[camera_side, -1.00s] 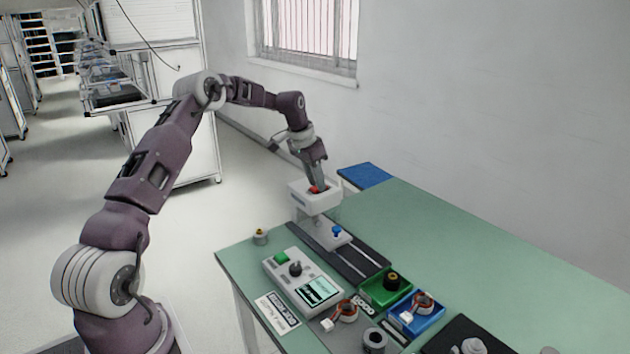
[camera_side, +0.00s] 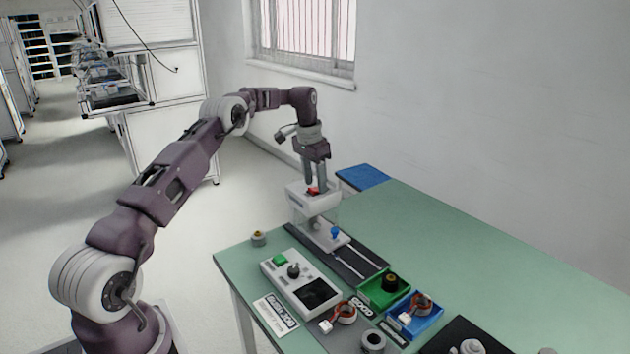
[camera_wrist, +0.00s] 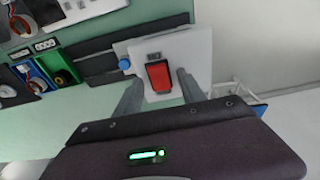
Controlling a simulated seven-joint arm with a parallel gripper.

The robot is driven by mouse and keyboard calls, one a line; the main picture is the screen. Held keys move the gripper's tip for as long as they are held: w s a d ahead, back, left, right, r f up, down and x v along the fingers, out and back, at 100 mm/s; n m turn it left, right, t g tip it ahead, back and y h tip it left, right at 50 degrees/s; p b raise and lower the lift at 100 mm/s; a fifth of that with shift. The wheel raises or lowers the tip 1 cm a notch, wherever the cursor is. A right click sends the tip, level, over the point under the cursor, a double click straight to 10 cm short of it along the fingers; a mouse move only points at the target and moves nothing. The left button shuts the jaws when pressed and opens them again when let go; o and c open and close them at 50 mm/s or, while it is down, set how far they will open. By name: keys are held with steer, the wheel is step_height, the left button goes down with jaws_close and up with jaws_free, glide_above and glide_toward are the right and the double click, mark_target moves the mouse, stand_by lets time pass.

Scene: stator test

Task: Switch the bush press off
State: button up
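The bush press has a pale head (camera_side: 314,203) with a red rocker switch (camera_side: 313,190) on top. In the wrist view the red switch (camera_wrist: 158,77) sits on the pale top plate (camera_wrist: 190,50), with a small dark label beside it. My gripper (camera_side: 315,182) points down over the press head. In the wrist view its two grey fingers (camera_wrist: 160,92) are apart, one on each side of the switch, with nothing between them that I can see held. I cannot tell whether the fingers touch the head, or which way the rocker is tipped.
A blue knob (camera_side: 335,232) is at the press's base. A grey tester (camera_side: 300,283) with a green button, black knob and dark screen stands in front. Green (camera_side: 372,292) and blue (camera_side: 430,322) bins hold parts to the right. The green table's (camera_side: 480,260) back right is clear.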

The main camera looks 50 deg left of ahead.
mark_target(312, 189)
steer(key=r, duration=0.4)
steer(key=s+r, duration=0.1)
steer(key=r, duration=0.2)
steer(key=s+d+r+t, duration=0.1)
steer(key=s+d+r, duration=0.4)
steer(key=d+r, duration=0.35)
steer(key=s+d+r+t, duration=0.1)
steer(key=s+d+r, duration=0.4)
steer(key=d+r, duration=0.35)
steer(key=s+d, duration=0.8)
steer(key=s, duration=0.4)
steer(key=s+d+f+t, duration=0.1)
steer(key=s+d+f, duration=0.1)
steer(key=s, duration=0.6)
steer(key=s+d+f+t, duration=0.1)
steer(key=s+d+f, duration=0.1)
steer(key=s+f, duration=0.3)
steer(key=s, duration=0.2)
steer(key=shift+s+d, duration=0.15)
steer(key=shift+s, duration=0.2)
